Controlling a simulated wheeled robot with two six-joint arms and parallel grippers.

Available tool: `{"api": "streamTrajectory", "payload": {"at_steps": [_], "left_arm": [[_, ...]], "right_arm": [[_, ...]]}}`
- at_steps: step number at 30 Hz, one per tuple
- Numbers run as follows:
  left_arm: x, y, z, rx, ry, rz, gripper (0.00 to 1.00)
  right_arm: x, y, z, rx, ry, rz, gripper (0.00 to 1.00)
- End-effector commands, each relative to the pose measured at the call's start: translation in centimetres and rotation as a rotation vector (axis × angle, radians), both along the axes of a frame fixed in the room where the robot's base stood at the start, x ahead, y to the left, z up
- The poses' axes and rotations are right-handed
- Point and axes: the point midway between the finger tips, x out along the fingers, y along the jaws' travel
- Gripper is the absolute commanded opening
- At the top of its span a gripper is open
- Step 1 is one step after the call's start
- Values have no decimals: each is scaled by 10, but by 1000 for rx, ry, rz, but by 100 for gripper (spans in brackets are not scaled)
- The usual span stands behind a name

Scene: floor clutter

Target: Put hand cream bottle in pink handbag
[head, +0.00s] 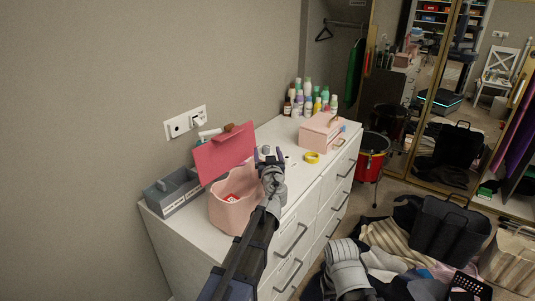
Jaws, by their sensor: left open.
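A light pink open-topped bag (233,209), which looks like the pink handbag, stands on the white dresser. A deeper pink panel (225,153) rises behind it, perhaps its flap. A small red item (231,198) shows inside. My left gripper (268,153) is open above the dresser top, right of the bag. I cannot pick out the hand cream bottle for sure. A white pump top (209,133) shows behind the panel, its body mostly hidden. Several small bottles (308,98) stand at the dresser's far end.
A grey divided organizer (172,191) sits left of the bag. A yellow tape roll (312,157) and a pink box (321,133) with a handle lie farther back on the white dresser (302,190). A red drum-like bin (372,158) and piled clothes crowd the floor at right.

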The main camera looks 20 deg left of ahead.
Motion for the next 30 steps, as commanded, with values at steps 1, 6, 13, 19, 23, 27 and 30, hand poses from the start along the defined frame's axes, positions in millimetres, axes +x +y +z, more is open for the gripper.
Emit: {"api": "streamTrajectory", "payload": {"at_steps": [1, 6, 13, 19, 23, 27, 30], "left_arm": [[0, 0, 0, 0, 0, 0, 82], [-3, -1, 0, 0, 0, 0, 82], [-27, -9, 0, 0, 0, -1, 82], [-59, -22, 0, 0, 0, -2, 82], [-72, -28, 0, 0, 0, -1, 82], [-73, -29, 0, 0, 0, 0, 82], [-73, -29, 0, 0, 0, 0, 82]], "right_arm": [[0, 0, 0, 0, 0, 0, 50], [0, 0, 0, 0, 0, 0, 50], [0, 0, 0, 0, 0, 0, 50], [0, 0, 0, 0, 0, 0, 50], [0, 0, 0, 0, 0, 0, 50], [0, 0, 0, 0, 0, 0, 50], [0, 0, 0, 0, 0, 0, 50]]}}
